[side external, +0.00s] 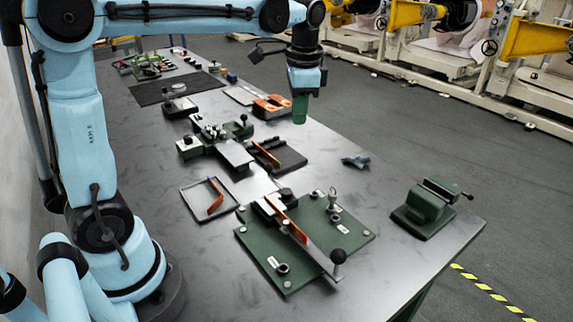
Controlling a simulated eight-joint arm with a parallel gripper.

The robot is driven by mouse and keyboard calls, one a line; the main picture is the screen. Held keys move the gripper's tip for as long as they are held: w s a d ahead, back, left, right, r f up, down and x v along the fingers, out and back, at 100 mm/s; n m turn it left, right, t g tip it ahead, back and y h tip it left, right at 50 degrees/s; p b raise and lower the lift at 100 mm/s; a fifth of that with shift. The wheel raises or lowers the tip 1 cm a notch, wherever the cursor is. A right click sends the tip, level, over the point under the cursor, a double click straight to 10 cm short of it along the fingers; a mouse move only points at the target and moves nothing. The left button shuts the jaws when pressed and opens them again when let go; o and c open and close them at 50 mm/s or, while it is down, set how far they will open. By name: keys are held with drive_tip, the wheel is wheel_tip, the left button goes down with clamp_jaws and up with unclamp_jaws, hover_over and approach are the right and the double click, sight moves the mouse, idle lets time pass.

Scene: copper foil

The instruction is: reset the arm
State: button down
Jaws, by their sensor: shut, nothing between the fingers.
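My arm (180,22) reaches from the left across the top of the picture, and its end hangs down over the right side of the table. My gripper (299,108) points down, with green fingers that are shut and empty. It hangs to the right of an orange and grey part (272,106); its exact height over the table is hard to tell.
A green plate fixture with a black-knobbed lever (318,262) lies at the front. A green vise (424,208) stands near the right edge.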

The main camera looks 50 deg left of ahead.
drive_tip(key=s+d+f+n+t, duration=0.3)
drive_tip(key=s, duration=0.2)
drive_tip(key=s+d+f+n+t+h, duration=0.1)
drive_tip(key=s+d+f+n+t, duration=0.1)
drive_tip(key=s, duration=0.3)
drive_tip(key=shift+s+d+f+n+t, duration=0.4)
drive_tip(key=shift+d+t, duration=0.45)
drive_tip(key=shift+t, duration=0.05)
